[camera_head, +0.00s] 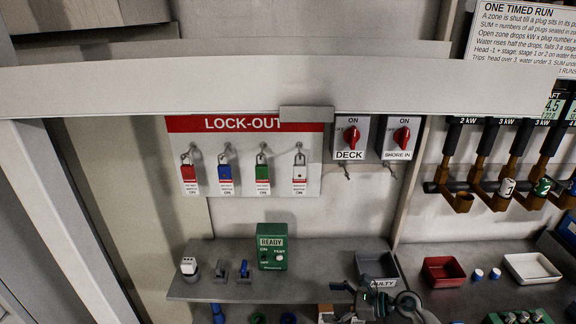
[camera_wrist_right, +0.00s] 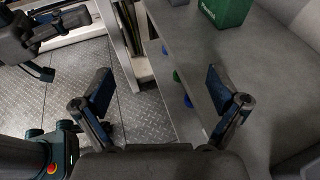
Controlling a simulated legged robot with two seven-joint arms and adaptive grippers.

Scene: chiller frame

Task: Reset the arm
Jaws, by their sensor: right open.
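My right gripper (camera_head: 364,288) is at the bottom of the head view, just in front of the grey FAULTY bin (camera_head: 372,264). In the right wrist view my right gripper (camera_wrist_right: 158,92) has its two fingers wide apart, with nothing between them. The floor and shelf edge show beyond the fingers. A dark jointed part at the upper left of the wrist view looks like my left gripper (camera_wrist_right: 45,40); its jaw state is unclear. No left gripper shows in the head view.
A shelf (camera_head: 225,290) carries a green READY box (camera_head: 272,247) and small parts. The LOCK-OUT board (camera_head: 245,180) holds padlocks above. A red tray (camera_head: 443,271) and white tray (camera_head: 532,268) stand to the right. A pale beam (camera_head: 250,85) crosses the upper view.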

